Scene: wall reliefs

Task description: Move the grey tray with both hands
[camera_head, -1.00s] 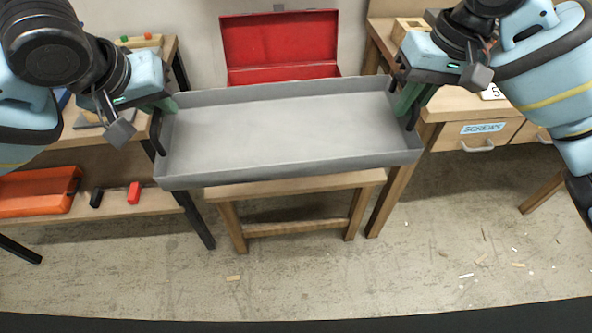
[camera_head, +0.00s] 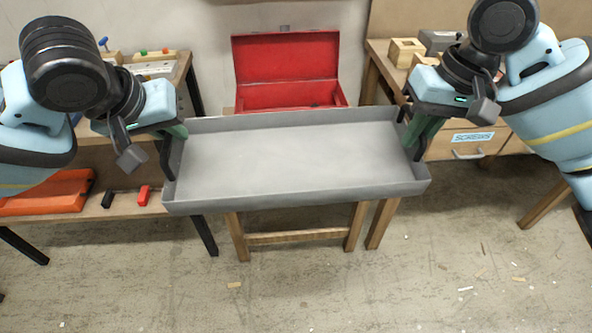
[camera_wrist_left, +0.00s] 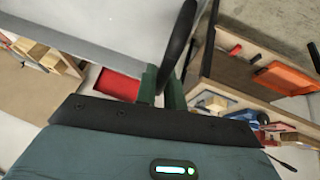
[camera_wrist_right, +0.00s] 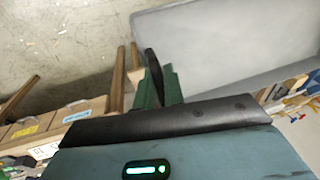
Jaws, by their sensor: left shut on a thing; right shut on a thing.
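The grey tray (camera_head: 290,160) is a long, shallow, empty rectangle. It hangs level or nearly so between my two grippers, in front of a small wooden stand. My left gripper (camera_head: 170,150) is shut on the black handle at the tray's left end. My right gripper (camera_head: 412,135) is shut on the black handle at its right end. In the left wrist view a dark handle (camera_wrist_left: 178,45) passes between the green fingers, with the tray (camera_wrist_left: 110,25) beside it. The right wrist view shows the other handle (camera_wrist_right: 153,70) and the tray (camera_wrist_right: 230,40).
An open red toolbox (camera_head: 285,60) stands behind the tray. A wooden bench with drawers (camera_head: 470,145) is at the right. A shelf with an orange case (camera_head: 50,195) is at the left. The stand's legs (camera_head: 300,237) show below the tray. The floor in front is clear apart from small scraps.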

